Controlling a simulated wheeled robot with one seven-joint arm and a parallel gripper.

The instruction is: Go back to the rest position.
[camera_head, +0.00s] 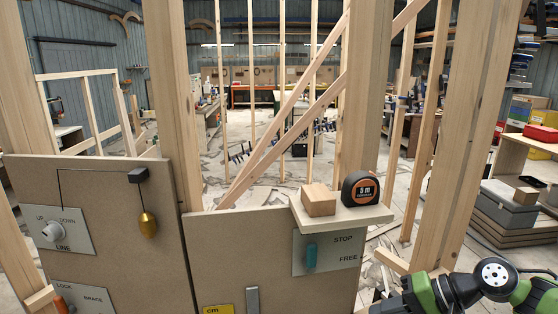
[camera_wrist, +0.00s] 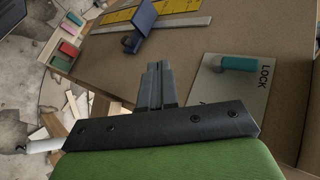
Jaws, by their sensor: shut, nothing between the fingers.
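My gripper (camera_wrist: 158,75) shows in the wrist view as two dark fingers pressed together with nothing between them. It is in front of a brown board (camera_wrist: 215,40), and I cannot tell the gap to it. No object is held. In the head view my green and black arm is at the lower right, and the fingers cannot be made out there.
A shelf (camera_head: 345,216) bears a wooden block (camera_head: 319,200) and a tape measure (camera_head: 360,189). A brass weight (camera_head: 148,225) hangs on the left panel (camera_head: 100,190). Upright timbers (camera_head: 475,130) stand near my arm.

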